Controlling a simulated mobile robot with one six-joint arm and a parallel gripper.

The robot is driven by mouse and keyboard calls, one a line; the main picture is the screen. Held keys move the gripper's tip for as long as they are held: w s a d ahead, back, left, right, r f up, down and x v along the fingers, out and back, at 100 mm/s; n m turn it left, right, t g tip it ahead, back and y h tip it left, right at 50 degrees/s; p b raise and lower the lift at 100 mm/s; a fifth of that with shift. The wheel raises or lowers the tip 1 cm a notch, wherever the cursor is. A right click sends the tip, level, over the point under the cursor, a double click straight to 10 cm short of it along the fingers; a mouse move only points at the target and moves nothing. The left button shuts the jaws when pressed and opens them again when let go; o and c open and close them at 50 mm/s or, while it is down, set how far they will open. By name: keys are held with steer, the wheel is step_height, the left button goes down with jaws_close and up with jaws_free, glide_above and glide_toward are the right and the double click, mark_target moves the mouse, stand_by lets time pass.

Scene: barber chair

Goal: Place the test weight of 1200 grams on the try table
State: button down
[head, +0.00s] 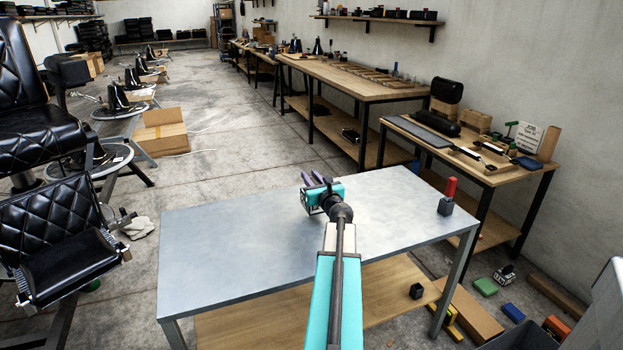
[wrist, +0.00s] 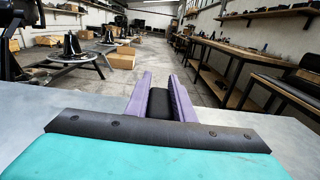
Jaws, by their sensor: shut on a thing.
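My gripper (head: 318,179) is over the grey metal-topped table (head: 240,235), near its back edge; this looks like the try table. In the wrist view its purple fingers (wrist: 160,82) are shut on a dark block (wrist: 159,104). No marking shows on the block, so I cannot tell its weight. Its underside is hidden, and I cannot tell whether it touches the table. A dark block with a red upright handle (head: 448,197) stands on the right of the tabletop. A small black cube (head: 416,291) sits on the wooden lower shelf.
Green (head: 485,287), blue and orange blocks lie on the floor at the right. A wooden bench (head: 430,140) with tools and a small sign (head: 527,137) stands behind right. A black padded chair (head: 60,235) is close at left. The tabletop's left half is clear.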

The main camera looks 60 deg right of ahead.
steer(key=shift+w+d+r, duration=0.1)
steer(key=shift+d+r, duration=0.05)
steer(key=shift+d, duration=0.15)
steer(key=shift+d+f, duration=0.15)
steer(key=shift+f, duration=0.1)
steer(key=shift+f+b, duration=1.1)
steer(key=shift+f, duration=0.45)
steer(key=shift+f, duration=0.1)
steer(key=c, duration=1.5)
jaws_free()
steer(key=shift+f, duration=0.1)
steer(key=shift+a, duration=0.2)
steer(key=shift+b+v, duration=0.3)
steer(key=shift+v, duration=5.65)
